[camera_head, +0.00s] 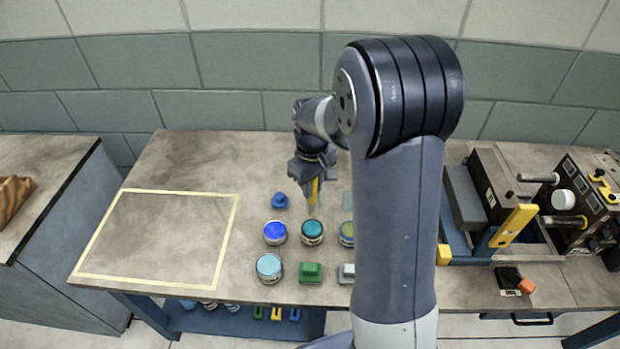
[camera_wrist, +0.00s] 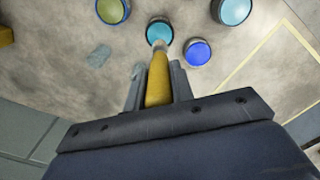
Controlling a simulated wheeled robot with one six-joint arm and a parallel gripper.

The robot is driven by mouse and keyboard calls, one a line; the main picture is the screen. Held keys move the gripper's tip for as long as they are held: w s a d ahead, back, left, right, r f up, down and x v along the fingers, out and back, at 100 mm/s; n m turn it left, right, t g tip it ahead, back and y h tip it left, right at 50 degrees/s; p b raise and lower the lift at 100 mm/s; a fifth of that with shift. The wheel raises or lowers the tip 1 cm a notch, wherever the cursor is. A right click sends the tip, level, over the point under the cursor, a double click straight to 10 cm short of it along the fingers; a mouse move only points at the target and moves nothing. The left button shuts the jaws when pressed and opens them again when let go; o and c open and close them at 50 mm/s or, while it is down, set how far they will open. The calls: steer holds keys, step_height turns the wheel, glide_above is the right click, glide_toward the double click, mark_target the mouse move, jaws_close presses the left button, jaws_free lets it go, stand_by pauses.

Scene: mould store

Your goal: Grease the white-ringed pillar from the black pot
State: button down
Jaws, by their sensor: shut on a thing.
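My gripper (camera_head: 312,180) is shut on a yellow-handled brush (camera_wrist: 158,80), which points down. In the wrist view its pale tip overlaps the near rim of a dark-sided pot with teal contents (camera_head: 312,231); I cannot tell whether it touches. A blue-filled pot (camera_head: 274,232) stands to its left in the head view, an olive-topped pot (camera_head: 347,230) to its right, partly behind my arm, and a light-blue pot (camera_head: 269,267) in front. I cannot tell which is the black pot. Pillars (camera_head: 540,177) stick out from the mould at the right; I cannot make out a clear white ring.
A blue knob-like item (camera_head: 280,201) and a green block (camera_head: 311,272) are near the pots. A yellow-taped rectangle (camera_head: 160,240) on the bench is empty. The dark mould block (camera_head: 583,203) and a yellow bracket (camera_head: 514,226) stand at right. My arm hides the bench middle.

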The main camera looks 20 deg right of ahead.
mark_target(312, 203)
steer(key=shift+f+b, duration=2.25)
steer(key=shift+f, duration=0.75)
steer(key=shift+f+b, duration=0.35)
steer(key=shift+f, duration=0.2)
steer(key=shift+r, duration=0.1)
step_height(312, 203, up, 7)
steer(key=p, duration=0.5)
stand_by(0.6)
